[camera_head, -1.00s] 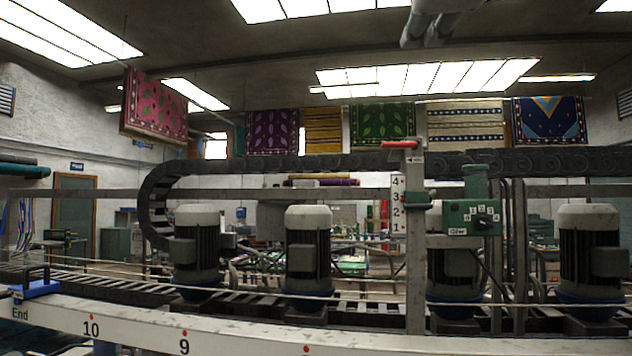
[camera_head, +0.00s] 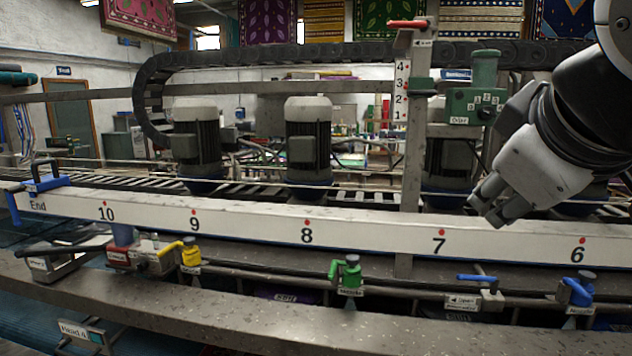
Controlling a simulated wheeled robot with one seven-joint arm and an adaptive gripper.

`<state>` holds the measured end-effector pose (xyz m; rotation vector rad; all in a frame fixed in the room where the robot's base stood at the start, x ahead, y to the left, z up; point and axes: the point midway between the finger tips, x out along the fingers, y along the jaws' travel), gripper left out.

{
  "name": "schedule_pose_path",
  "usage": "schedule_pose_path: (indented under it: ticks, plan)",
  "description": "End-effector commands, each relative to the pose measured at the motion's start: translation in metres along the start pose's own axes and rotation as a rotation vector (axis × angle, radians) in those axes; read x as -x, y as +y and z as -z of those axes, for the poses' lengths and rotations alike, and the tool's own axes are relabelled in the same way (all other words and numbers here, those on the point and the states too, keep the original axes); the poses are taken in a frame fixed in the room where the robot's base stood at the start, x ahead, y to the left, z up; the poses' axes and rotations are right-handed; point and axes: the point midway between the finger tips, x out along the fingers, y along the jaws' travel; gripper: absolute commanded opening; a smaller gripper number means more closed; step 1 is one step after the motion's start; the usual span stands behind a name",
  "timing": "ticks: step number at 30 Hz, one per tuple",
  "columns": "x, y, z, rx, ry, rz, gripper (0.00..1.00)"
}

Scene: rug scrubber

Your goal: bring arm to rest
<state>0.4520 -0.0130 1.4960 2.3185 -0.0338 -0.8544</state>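My gripper (camera_head: 487,207) hangs at the right of the head view, at the end of my white and black arm. It points down and left, in front of the motors and just above the white numbered rail (camera_head: 370,232), between marks 7 and 6. Its fingers look small and partly overlap, so I cannot tell whether they are open or shut. I see nothing held in it. The gripper and arm hide part of the right-hand motors and part of the green control box (camera_head: 474,100).
Below the rail are a yellow-handled valve (camera_head: 190,256), a green valve (camera_head: 350,274) and blue-handled valves (camera_head: 580,291). A blue clamp (camera_head: 42,183) sits at the rail's End mark. A red lever (camera_head: 406,25) tops the upright post. A grey beam (camera_head: 250,310) runs along the front.

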Motion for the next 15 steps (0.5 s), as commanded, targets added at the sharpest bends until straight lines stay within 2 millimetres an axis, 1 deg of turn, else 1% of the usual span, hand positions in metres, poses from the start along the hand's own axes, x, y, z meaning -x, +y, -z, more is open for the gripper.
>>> schedule_pose_path:
  ticks: [1,3,5,6,8,9,11,12,15]
  plan:
    - [-0.011,-0.018,-0.025,-0.079,-0.053,0.06,0.31]
    - [-0.022,-0.042,-0.054,-0.194,-0.123,0.138,0.31]
    - [-0.028,-0.062,-0.077,-0.287,-0.181,0.199,0.31]
    - [-0.03,-0.076,-0.091,-0.346,-0.218,0.237,0.31]
    - [-0.033,-0.096,-0.111,-0.433,-0.274,0.29,0.31]
    - [-0.034,-0.109,-0.123,-0.489,-0.312,0.325,0.31]
    - [-0.033,-0.129,-0.14,-0.574,-0.37,0.376,0.31]
    - [-0.048,-0.133,-0.138,-0.578,-0.37,0.376,0.31]
    - [-0.075,-0.14,-0.138,-0.568,-0.374,0.373,0.31]
